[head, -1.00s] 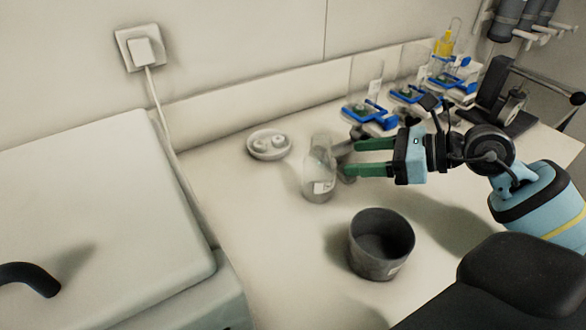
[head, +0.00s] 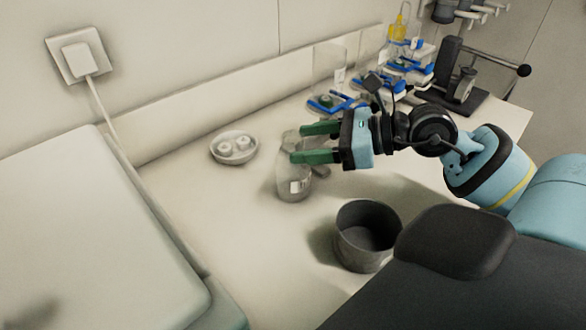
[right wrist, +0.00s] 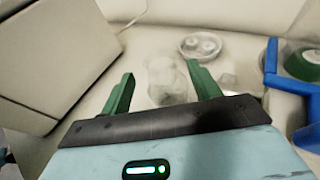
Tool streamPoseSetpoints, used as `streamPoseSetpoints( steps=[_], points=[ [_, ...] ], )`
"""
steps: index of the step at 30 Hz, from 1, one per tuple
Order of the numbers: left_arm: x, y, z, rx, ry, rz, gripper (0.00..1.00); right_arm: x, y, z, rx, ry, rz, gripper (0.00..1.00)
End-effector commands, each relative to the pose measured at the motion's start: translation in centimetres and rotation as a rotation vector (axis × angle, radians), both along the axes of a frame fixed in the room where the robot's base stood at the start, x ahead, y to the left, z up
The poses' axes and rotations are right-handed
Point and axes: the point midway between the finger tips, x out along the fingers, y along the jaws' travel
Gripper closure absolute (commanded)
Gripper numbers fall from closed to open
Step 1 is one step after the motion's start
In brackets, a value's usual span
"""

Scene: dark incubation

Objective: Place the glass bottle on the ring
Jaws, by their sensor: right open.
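The clear glass bottle (head: 293,185) stands upright on the white bench, with a small pale label low on its side. My right gripper (head: 298,144) is open, its green fingers level and reaching left at the bottle's neck. In the right wrist view the bottle (right wrist: 166,84) shows between the two fingers; I cannot tell if they touch it. A small grey object (head: 321,172) lies just right of the bottle, partly hidden by the gripper. I cannot clearly make out the ring. My left gripper is not in view.
A dark grey pot (head: 352,252) stands in front of the bottle. A white dish (head: 234,158) with two small white pieces is at the back left. Blue-framed stands (head: 335,106) line the back right. A large white box (head: 90,240) fills the left.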

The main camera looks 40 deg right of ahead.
Motion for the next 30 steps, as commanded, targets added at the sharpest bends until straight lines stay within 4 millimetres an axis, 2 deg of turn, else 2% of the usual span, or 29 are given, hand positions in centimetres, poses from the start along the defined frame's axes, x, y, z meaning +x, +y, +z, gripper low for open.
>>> streamPoseSetpoints(
  steps=[8,21,30],
  points=[
    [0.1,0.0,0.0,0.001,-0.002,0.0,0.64,0.4,0.3,-0.1,0.002,0.0,0.001,0.38],
    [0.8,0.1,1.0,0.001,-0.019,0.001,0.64,3.4,2.3,-1.1,0.003,-0.003,0.0,0.38],
    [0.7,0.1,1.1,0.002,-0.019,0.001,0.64,4.1,2.9,-1.6,0.001,0.0,0.0,0.38]
  ],
)
